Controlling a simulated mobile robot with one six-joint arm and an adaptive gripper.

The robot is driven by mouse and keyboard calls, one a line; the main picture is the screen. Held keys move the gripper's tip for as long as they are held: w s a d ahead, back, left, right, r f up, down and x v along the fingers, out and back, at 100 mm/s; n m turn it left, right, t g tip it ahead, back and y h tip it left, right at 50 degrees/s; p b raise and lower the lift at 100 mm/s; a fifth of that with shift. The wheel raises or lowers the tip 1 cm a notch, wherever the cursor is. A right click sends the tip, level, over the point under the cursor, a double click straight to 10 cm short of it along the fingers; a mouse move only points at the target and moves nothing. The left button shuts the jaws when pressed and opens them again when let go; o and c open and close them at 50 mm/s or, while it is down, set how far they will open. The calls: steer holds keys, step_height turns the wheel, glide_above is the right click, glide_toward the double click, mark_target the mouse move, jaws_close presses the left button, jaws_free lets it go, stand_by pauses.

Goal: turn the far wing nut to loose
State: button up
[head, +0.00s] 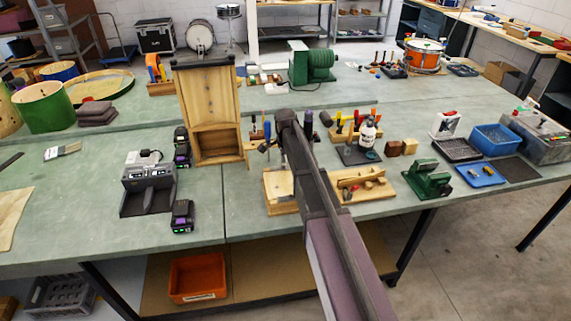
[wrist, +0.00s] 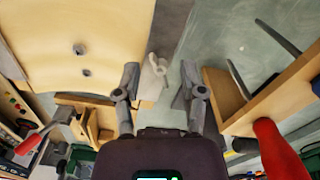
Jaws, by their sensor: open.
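My gripper (wrist: 158,84) is open in the wrist view, with its two dark fingers spread apart. A small pale grey piece (wrist: 155,72) with a rounded, lobed top shows between the fingers, and I see no finger touching it. It looks like a wing nut, but I cannot tell for sure or tell its turn. A pale wooden panel (wrist: 95,25) with two dark round spots fills the upper left. In the head view my arm reaches over the bench to a wooden fixture with a pale top (head: 279,184). My arm covers part of that area, and no wing nut can be made out there.
In the wrist view a wooden rack (wrist: 270,95) with a red handle (wrist: 278,150) stands close on the right. In the head view a tall wooden box (head: 208,105) stands left of my arm.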

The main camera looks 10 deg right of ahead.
jaws_close()
steer(key=shift+n, duration=0.3)
